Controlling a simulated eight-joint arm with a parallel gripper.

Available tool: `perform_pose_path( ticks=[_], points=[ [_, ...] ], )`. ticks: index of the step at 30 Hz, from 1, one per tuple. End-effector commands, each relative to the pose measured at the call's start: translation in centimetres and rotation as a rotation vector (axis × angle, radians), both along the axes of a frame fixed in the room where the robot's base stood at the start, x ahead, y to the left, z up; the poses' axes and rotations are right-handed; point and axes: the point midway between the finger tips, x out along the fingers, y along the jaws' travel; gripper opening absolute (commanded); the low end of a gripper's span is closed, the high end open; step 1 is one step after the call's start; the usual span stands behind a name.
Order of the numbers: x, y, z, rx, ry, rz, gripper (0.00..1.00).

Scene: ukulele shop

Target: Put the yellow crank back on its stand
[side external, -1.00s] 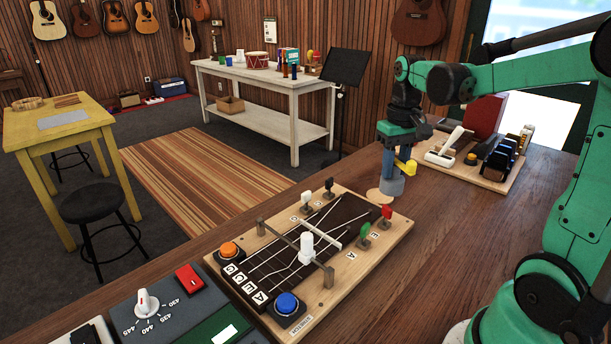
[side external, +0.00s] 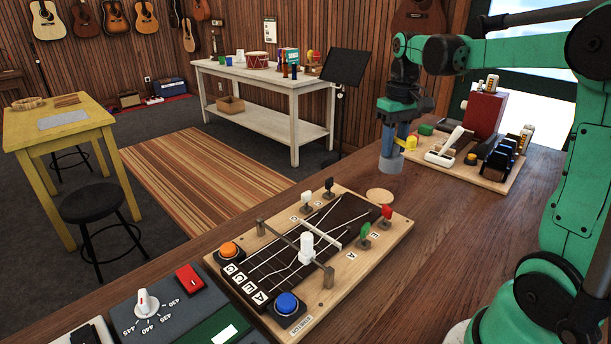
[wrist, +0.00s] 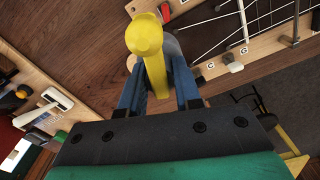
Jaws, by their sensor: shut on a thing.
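The yellow crank (side external: 411,143) has a short yellow arm and knob, with a grey cylinder (side external: 390,166) beneath it. My gripper (side external: 397,135) has its blue fingers shut on the crank and holds it off the table, with the grey cylinder pointing down. A bare round wooden disc (side external: 380,195), perhaps the stand, lies on the table a little below and left of the cylinder. I cannot tell the exact height above it.
The stringed wooden board (side external: 350,262) with pegs and buttons lies in front of the disc. Another wooden board (side external: 490,175) with a white lever (side external: 445,146) and dark blocks is to the right. The brown table between them is clear.

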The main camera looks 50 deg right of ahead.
Motion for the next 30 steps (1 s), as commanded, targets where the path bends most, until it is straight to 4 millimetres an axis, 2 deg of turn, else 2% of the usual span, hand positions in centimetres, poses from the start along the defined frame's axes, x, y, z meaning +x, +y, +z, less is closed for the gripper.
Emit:
perform_pose_path(
  ticks=[6,12,17,30],
  points=[
    [3.3,-4.5,-1.9,0.0,0.0,0.166,0.0],
    [5.1,-7.4,-3.9,0.0,0.0,0.288,0.0],
    [5.5,-8.4,-5.2,0.0,0.0,0.334,0.0],
    [5.6,-8.5,-11.5,0.0,0.0,0.342,0.0]
  ],
)
